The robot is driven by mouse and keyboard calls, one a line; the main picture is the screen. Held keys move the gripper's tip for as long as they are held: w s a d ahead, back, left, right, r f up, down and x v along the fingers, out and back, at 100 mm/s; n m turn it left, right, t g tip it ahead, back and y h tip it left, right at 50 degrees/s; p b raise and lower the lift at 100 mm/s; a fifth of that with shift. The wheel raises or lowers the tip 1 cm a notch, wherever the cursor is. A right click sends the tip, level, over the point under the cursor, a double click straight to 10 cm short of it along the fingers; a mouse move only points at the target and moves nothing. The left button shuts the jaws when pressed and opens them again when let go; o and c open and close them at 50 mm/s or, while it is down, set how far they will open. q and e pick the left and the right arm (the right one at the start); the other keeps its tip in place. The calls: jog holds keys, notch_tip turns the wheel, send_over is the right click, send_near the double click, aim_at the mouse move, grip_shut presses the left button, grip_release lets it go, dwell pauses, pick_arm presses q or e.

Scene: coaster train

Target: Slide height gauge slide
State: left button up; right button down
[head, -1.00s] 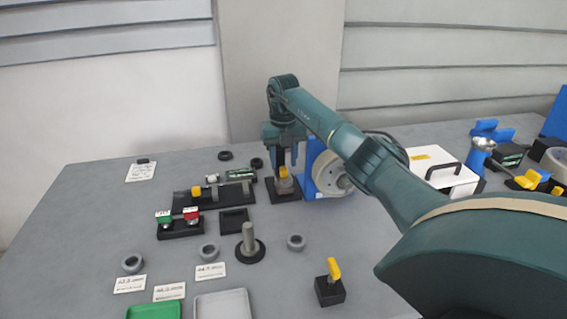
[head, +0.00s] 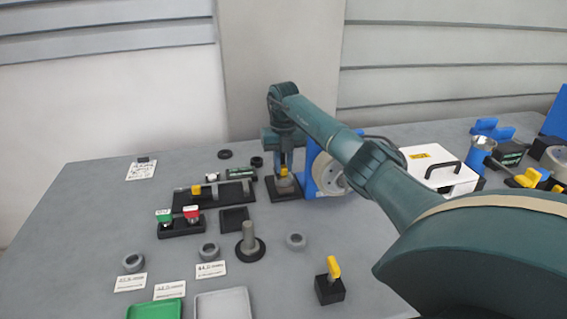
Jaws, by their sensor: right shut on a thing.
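The height gauge appears to be the dark square base (head: 284,195) with a small yellow-topped part (head: 284,172) above it, at the back middle of the table. My right gripper (head: 285,169) points straight down over this base. Its fingers are shut on the yellow-topped part, whose upper end is partly hidden between them. The gauge's post and any scale are too small or covered to make out. My left gripper is not in view.
A blue stand with a grey wheel (head: 330,173) is close on the right of my gripper. A white case (head: 437,172) lies farther right. A black rail with a yellow knob (head: 197,190) lies to the left. A black block with a yellow lever (head: 333,268) stands in front.

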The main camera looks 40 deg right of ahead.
dwell(0.3)
notch_tip(320, 180, up, 2)
jog(key=shift+r+p, duration=0.2)
jog(key=shift+p, duration=0.9)
jog(key=shift+r, duration=0.15)
jog(key=shift+w, duration=0.1)
jog(key=c, duration=1.5)
grip_release()
jog(key=shift+o, duration=0.9)
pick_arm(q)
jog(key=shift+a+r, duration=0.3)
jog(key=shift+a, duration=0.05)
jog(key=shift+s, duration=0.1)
